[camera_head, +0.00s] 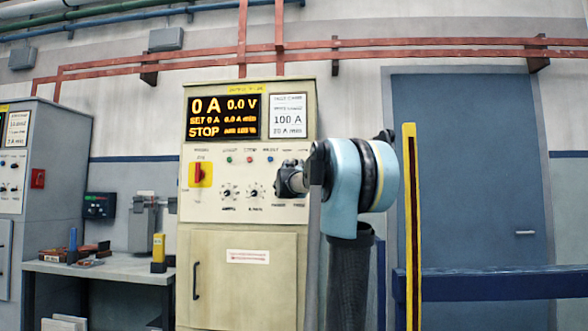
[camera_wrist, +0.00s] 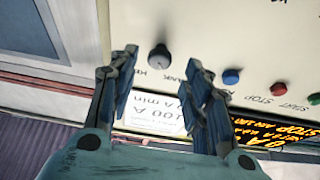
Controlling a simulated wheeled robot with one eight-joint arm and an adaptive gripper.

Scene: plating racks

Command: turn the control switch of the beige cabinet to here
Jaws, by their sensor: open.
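The beige cabinet (camera_head: 245,240) stands in the middle of the head view, with a light control panel. Its control switch (camera_wrist: 159,57) is a dark round knob in the wrist view, with lettering on both sides, partly covered on the right. Its pointer direction is too small to tell. My gripper (camera_wrist: 160,70) is open and empty; its two fingers appear on either side of the knob, and I cannot tell whether they touch it. In the head view my gripper (camera_head: 284,180) is in front of the panel's right part and hides the switch.
Blue (camera_wrist: 231,76), red (camera_wrist: 278,89) and green (camera_wrist: 314,98) buttons sit beside the switch. The cabinet has a lit display (camera_head: 223,117) and a red-on-yellow rotary switch (camera_head: 200,174). A yellow post (camera_head: 411,220) and blue rail (camera_head: 500,285) stand right; a bench (camera_head: 125,268) stands left.

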